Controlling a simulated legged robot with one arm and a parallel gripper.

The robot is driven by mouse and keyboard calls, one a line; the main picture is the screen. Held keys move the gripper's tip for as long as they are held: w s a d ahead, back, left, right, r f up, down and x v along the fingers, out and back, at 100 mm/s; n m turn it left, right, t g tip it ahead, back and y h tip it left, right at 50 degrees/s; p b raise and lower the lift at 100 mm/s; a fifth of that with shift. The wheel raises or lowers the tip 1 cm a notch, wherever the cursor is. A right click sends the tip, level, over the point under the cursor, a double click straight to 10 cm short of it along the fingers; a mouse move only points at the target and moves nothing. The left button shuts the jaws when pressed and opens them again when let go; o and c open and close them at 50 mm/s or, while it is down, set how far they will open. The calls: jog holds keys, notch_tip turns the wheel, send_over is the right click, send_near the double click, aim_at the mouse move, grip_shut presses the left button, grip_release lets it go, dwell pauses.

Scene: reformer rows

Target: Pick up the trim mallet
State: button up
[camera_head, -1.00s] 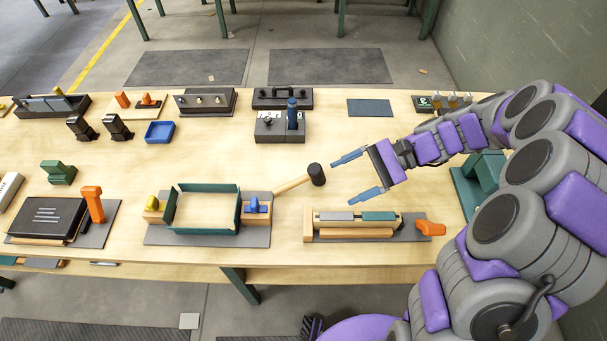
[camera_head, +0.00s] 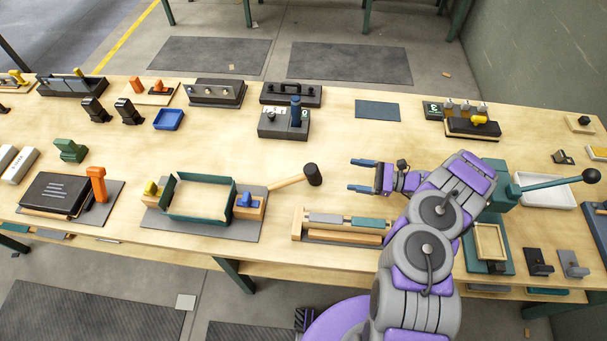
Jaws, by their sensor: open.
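The trim mallet (camera_head: 313,175) has a black cylindrical head and a pale wooden handle (camera_head: 287,182). It lies near the middle of the table, its handle end close to the blue toggle of the green frame fixture. My gripper (camera_head: 358,175) is to the right of the mallet head, with its two blue fingers apart and pointing left toward it. A gap of bare table shows between the fingertips and the head. Nothing is between the fingers.
The green frame fixture (camera_head: 235,200) sits left of the mallet. A wooden rack with grey and green blocks (camera_head: 298,222) lies below it, partly behind my arm. A dark block with a blue knob (camera_head: 296,112) stands behind. A lever press (camera_head: 508,190) is at right.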

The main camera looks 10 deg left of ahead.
aim_at(305, 168)
jog(key=shift+w+d+f+m, duration=0.15)
jog(key=shift+d+f, duration=0.1)
jog(key=shift+f, duration=0.25)
jog(key=shift+d+f+m, duration=0.15)
jog(key=shift+d+f, duration=0.05)
jog(key=shift+f, duration=0.3)
jog(key=shift+a+f, duration=0.1)
jog(key=shift+a, duration=0.2)
jog(key=a, duration=0.5)
jog(key=w+a+b, duration=0.1)
jog(key=a, duration=0.5)
jog(key=w+a, duration=0.1)
jog(key=a, duration=0.5)
jog(key=shift+a+b, duration=0.1)
jog(key=shift+b, duration=0.3)
jog(key=c, duration=1.5)
jog(key=shift+r, duration=0.3)
